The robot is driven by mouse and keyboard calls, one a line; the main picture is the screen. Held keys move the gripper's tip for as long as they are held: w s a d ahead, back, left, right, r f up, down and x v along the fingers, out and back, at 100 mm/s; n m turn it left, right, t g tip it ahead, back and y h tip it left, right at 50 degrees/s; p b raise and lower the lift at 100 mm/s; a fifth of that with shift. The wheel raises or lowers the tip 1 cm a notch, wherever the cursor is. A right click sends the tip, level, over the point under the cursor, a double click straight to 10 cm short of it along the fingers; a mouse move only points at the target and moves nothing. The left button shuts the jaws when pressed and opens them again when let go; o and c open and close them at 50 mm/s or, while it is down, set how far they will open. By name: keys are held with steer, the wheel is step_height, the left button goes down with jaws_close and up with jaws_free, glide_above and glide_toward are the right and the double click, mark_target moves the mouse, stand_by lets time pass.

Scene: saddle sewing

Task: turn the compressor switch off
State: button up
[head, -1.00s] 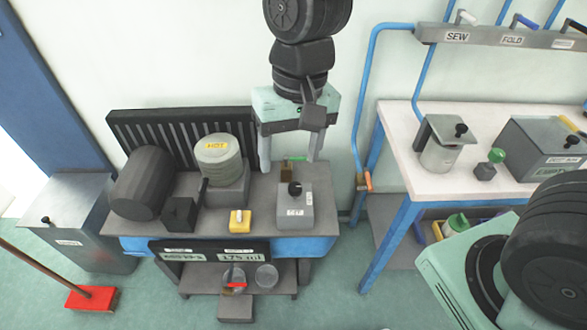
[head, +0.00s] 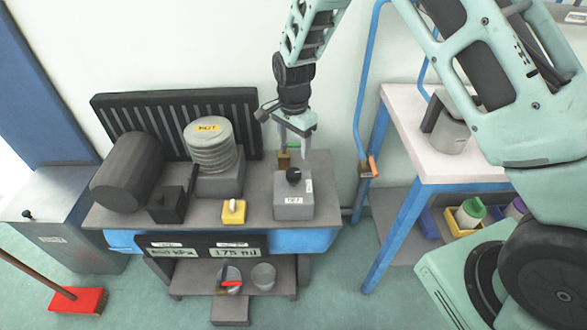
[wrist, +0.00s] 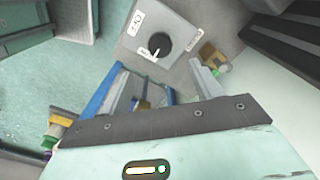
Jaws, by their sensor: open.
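A grey box (head: 294,205) with a black round knob (head: 294,177) and small white labels stands at the right end of the compressor bench (head: 150,220). A white pointer mark shows on the knob in the wrist view (wrist: 160,43). A small yellow box (head: 233,212) with a white top piece sits left of it. Which of the two is the compressor switch I cannot tell from the labels. My gripper (head: 297,140) is open and empty, above and slightly behind the knob. In the wrist view the knob lies just beyond the open fingers (wrist: 158,80), apart from them.
A ribbed tank (head: 210,150), a dark cylinder (head: 127,172) and a black rack stand left. A blue pipe with an orange-handled valve (head: 372,166) and a white table (head: 400,130) are right.

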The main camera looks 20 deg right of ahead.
mark_target(293, 172)
step_height(293, 172, down, 11)
steer(key=shift+r+p, duration=0.15)
steer(key=shift+p, duration=0.35)
steer(key=c, duration=1)
